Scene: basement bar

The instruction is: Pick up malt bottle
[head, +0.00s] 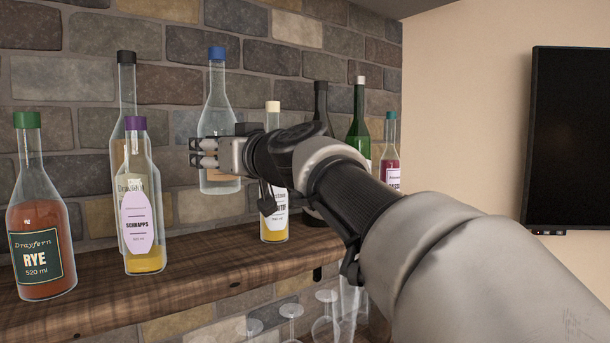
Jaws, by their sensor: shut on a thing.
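My gripper (204,152) is shut on a clear, blue-capped bottle (217,103), around the middle of its body. The bottle is upright, with its base above the wooden shelf and apart from it. A little amber liquid shows near its base. My gripper covers most of its label, so I cannot read whether it says malt. No other label in view reads clearly as malt.
A green-capped rye bottle (40,225) and a purple-capped schnapps bottle (139,205) stand at the left of the shelf (190,262). A tall black-capped bottle (127,100) is behind the schnapps. A cream-capped bottle (273,225) and several others stand right.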

